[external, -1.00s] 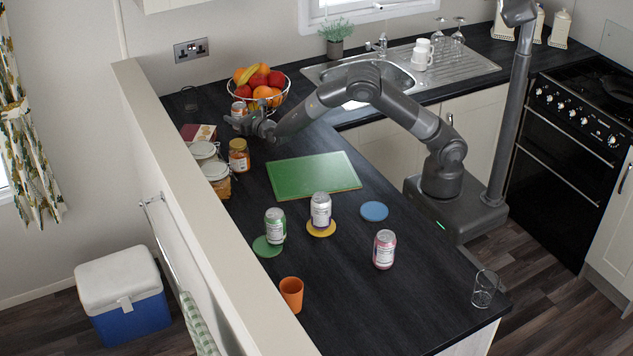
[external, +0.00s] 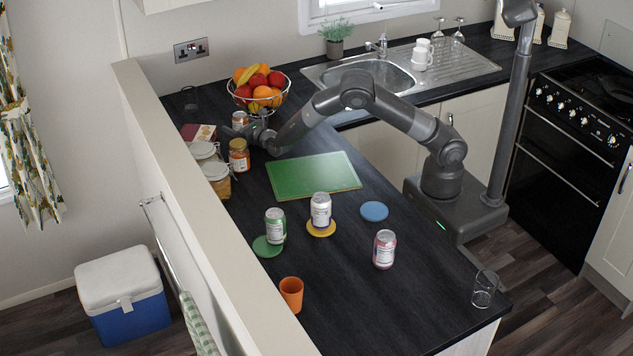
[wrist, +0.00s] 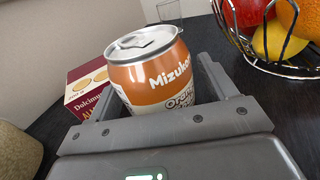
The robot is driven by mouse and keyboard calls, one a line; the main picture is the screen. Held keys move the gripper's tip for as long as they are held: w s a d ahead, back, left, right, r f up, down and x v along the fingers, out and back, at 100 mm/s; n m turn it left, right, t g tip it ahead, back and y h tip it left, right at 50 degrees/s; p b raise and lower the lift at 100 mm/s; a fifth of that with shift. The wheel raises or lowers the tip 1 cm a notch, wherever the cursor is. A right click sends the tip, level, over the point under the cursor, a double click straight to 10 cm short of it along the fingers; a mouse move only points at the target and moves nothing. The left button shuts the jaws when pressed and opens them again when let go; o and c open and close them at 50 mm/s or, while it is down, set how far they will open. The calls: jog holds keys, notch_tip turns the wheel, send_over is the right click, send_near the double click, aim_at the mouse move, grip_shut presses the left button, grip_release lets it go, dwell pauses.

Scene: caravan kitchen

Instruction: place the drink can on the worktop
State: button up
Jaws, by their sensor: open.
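An orange and white drink can (wrist: 160,84) is upright between the fingers of my gripper (external: 245,126) in the wrist view. The fingers are open, one on each side of it, with a gap showing at the right. In the external view the can's top (external: 240,117) shows at the back left of the dark worktop (external: 345,285), beside the fruit bowl. The gripper hides its lower part there, but it appears to stand on the worktop. Other cans are a green one (external: 275,226), a pale one (external: 320,211) on a yellow coaster, and a pink one (external: 384,249).
The wire fruit bowl (external: 259,107) is close on the right of my gripper. A dark red box (external: 198,132), a honey-coloured jar (external: 239,155) and lidded jars (external: 216,178) crowd the left. A green board (external: 313,175) lies in front. An orange cup (external: 291,294) stands nearer.

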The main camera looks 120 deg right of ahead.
jog(key=shift+r, duration=0.2)
jog(key=v, duration=1.2)
jog(key=shift+f, duration=0.1)
jog(key=s+a+r+m+g+y, duration=0.2)
jog(key=s+a+r+m+g, duration=0.1)
jog(key=s+a+r+m, duration=0.3)
jog(key=s+a+r+m+g+y, duration=0.2)
jog(key=s+a+r+m+g, duration=0.25)
jog(key=s+m, duration=0.35)
jog(key=s+a+r+m+t+y, duration=0.1)
jog(key=s+a+y, duration=0.3)
jog(key=a, duration=0.6)
jog(key=s+a+r+m+t+y, duration=0.2)
jog(key=s+a+m+t+y, duration=0.1)
jog(key=a, duration=0.7)
jog(key=s+a+r+m+t+y, duration=0.1)
jog(key=s+a+m+t+y, duration=0.1)
jog(key=s+a+m+y, duration=0.2)
jog(key=s+a+y, duration=0.1)
jog(key=s+a, duration=0.2)
jog(key=a, duration=0.3)
jog(key=shift+r+y, duration=0.15)
jog(key=shift+y, duration=0.15)
